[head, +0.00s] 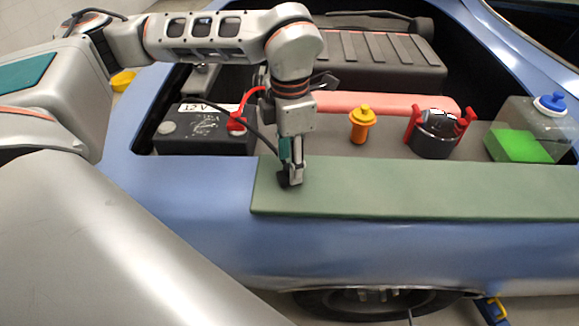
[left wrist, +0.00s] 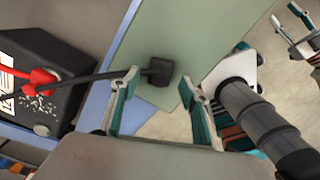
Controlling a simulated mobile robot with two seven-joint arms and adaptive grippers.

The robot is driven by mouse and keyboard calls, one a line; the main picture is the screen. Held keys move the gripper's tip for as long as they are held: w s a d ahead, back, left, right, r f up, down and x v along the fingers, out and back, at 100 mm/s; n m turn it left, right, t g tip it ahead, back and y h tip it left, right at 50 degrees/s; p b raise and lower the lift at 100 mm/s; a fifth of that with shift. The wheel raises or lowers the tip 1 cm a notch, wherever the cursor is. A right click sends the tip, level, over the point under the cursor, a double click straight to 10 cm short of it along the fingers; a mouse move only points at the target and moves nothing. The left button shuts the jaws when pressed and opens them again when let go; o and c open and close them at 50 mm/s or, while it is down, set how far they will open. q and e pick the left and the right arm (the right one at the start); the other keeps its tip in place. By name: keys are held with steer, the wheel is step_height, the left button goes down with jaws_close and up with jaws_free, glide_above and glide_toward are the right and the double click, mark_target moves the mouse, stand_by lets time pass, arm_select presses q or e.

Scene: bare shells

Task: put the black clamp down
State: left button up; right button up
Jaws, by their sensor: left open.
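The black clamp (left wrist: 158,70) is a small dark block at the end of a black cable. It is over the green fender mat (head: 420,190), near the mat's left end, and seems to rest on it. In the head view it is a dark shape (head: 284,182) at the fingertips, partly hidden. My left gripper (head: 291,174) points down at the mat. In the left wrist view its fingers (left wrist: 160,97) are spread apart, and the clamp shows beyond the gap between them. Teal-padded fingers of my right gripper (left wrist: 298,30) seem to show at that view's upper right.
A black battery (head: 190,138) with a red clamp (head: 237,126) stands left of the mat. Behind the mat are a yellow-orange cap (head: 361,122), a dark round reservoir cap with red handles (head: 436,135) and a clear tank with green fluid (head: 520,143). The mat's right part is clear.

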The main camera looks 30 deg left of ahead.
arm_select(q)
step_height(320, 180, up, 9)
steer(key=shift+r, duration=0.2)
stand_by(0.6)
